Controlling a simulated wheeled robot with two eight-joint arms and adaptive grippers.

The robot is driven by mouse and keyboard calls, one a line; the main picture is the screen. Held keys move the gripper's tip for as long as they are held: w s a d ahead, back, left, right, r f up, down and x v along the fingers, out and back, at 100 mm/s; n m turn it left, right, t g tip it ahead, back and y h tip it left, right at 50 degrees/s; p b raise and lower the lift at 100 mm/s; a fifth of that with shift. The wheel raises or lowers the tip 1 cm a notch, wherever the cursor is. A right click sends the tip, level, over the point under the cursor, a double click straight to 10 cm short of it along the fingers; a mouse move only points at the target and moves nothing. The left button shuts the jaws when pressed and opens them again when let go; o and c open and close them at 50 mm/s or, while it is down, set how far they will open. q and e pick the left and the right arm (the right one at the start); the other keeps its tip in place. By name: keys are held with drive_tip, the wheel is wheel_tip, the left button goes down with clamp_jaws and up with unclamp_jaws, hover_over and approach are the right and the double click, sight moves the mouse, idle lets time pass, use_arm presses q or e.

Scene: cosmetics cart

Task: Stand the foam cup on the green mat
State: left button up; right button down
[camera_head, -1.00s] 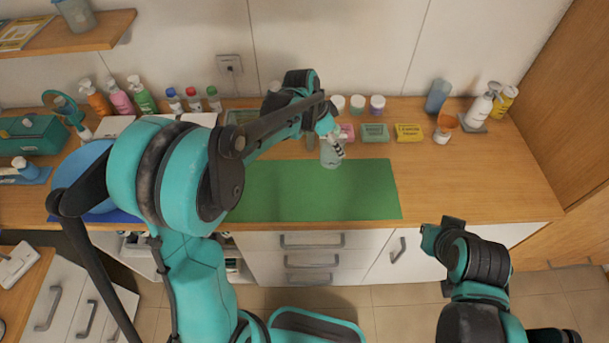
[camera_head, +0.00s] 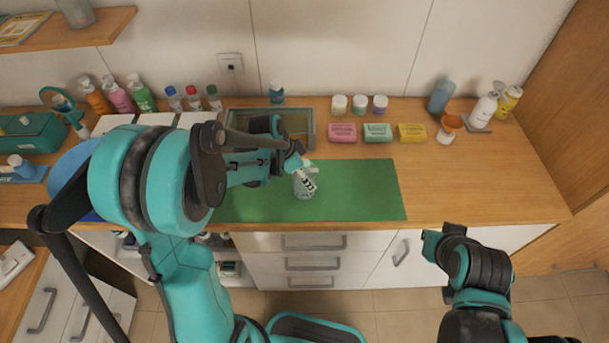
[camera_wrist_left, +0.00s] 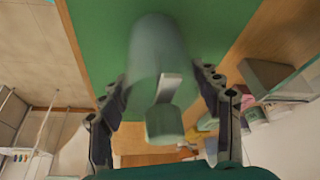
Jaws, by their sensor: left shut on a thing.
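The foam cup (camera_head: 305,184) is pale grey-green and partly see-through. My left gripper (camera_head: 299,169) is shut on it, over the middle of the green mat (camera_head: 360,190). In the left wrist view the cup (camera_wrist_left: 160,50) is blurred between the two fingers (camera_wrist_left: 163,92), with the green mat (camera_wrist_left: 215,30) behind it. I cannot tell whether its base touches the mat or whether it is exactly upright. My right gripper (camera_head: 442,240) hangs empty in front of the counter, and its finger gap is unclear.
A grey tray (camera_head: 312,130) stands behind the mat. The mat's right part is clear.

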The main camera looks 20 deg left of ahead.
use_arm(q)
drive_tip(key=shift+r, duration=0.1)
drive_tip(key=o, duration=1.8)
drive_tip(key=shift+f, duration=0.2)
drive_tip(key=shift+o, duration=0.2)
